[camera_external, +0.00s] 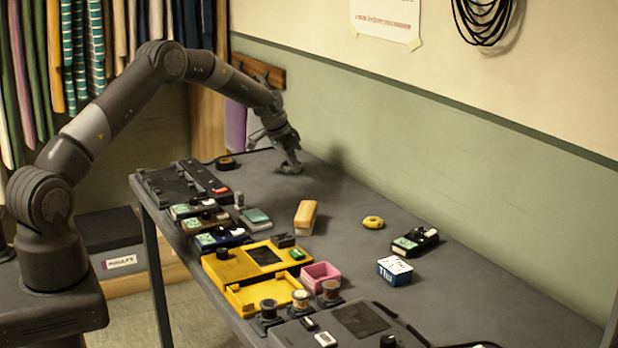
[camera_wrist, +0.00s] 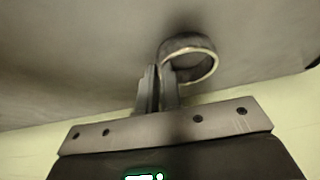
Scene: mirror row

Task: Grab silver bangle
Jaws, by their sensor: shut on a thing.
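The silver bangle (camera_wrist: 188,43) is a round metal ring with a dark outer band and a bright rim in the wrist view. My gripper (camera_wrist: 164,78) is shut on the near left side of its band, with the two fingers close together. The rest of the ring sticks out to the right of the fingers. In the external view my gripper (camera_external: 290,167) points down at the far end of the grey table (camera_external: 345,195). The bangle is too small to make out clearly there, and I cannot tell whether it touches the table.
A dark pedalboard (camera_external: 170,186) and a black tape roll (camera_external: 226,163) lie left of my gripper. Several pedals, a yellow case (camera_external: 250,262), a wooden-topped brush (camera_external: 306,217) and a yellow ring (camera_external: 372,222) lie nearer. The green wall (camera_external: 430,160) borders the table's right side.

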